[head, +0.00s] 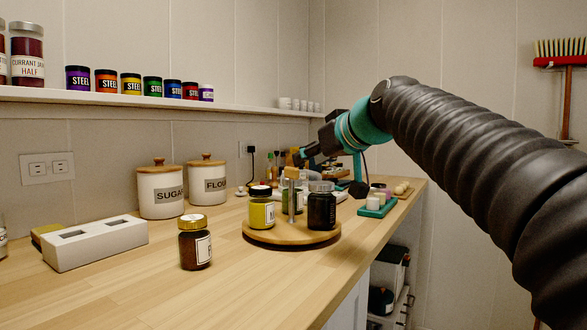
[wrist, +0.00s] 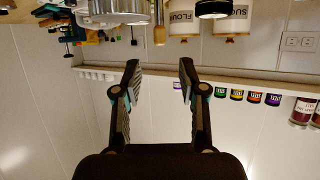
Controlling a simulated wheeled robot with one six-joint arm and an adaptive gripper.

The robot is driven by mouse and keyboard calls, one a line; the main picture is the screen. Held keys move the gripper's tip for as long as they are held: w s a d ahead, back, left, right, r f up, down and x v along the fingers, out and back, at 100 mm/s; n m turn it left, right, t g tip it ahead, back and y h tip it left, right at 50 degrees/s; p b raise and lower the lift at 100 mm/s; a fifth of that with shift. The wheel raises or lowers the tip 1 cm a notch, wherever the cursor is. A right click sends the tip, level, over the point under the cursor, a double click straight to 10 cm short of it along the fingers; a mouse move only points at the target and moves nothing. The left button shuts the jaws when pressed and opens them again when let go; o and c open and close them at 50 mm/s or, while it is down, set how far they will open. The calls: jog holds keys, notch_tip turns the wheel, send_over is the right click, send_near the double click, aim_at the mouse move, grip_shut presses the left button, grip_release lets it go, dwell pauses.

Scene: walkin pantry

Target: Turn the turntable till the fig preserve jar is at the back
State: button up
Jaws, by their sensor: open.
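The round wooden turntable (head: 290,238) stands on the counter with a post in its middle. On it are a yellow jar with a dark lid (head: 262,211) at the left, a dark jar with a grey lid (head: 321,209) at the right, and a greenish jar (head: 288,201) behind, partly hidden by the post. Their labels are too small or turned away, so I cannot tell which is the fig preserve. My gripper (head: 300,157) is above the turntable, apart from the jars. In the wrist view my gripper (wrist: 160,68) is open and empty between its fingers.
A brown jar with a gold lid (head: 195,243) stands on the counter left of the turntable. A white block (head: 95,244) and the sugar (head: 161,192) and flour (head: 207,184) canisters are farther left. A green tray (head: 377,209) is at the right. A shelf (head: 150,101) runs above.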

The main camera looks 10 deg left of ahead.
aim_at(293, 168)
jog(key=p+x, duration=0.1)
jog(key=x, duration=0.7)
jog(key=shift+w+a+f, duration=0.15)
jog(key=shift+w+a, duration=0.05)
jog(key=shift+a, duration=0.05)
grip_shut()
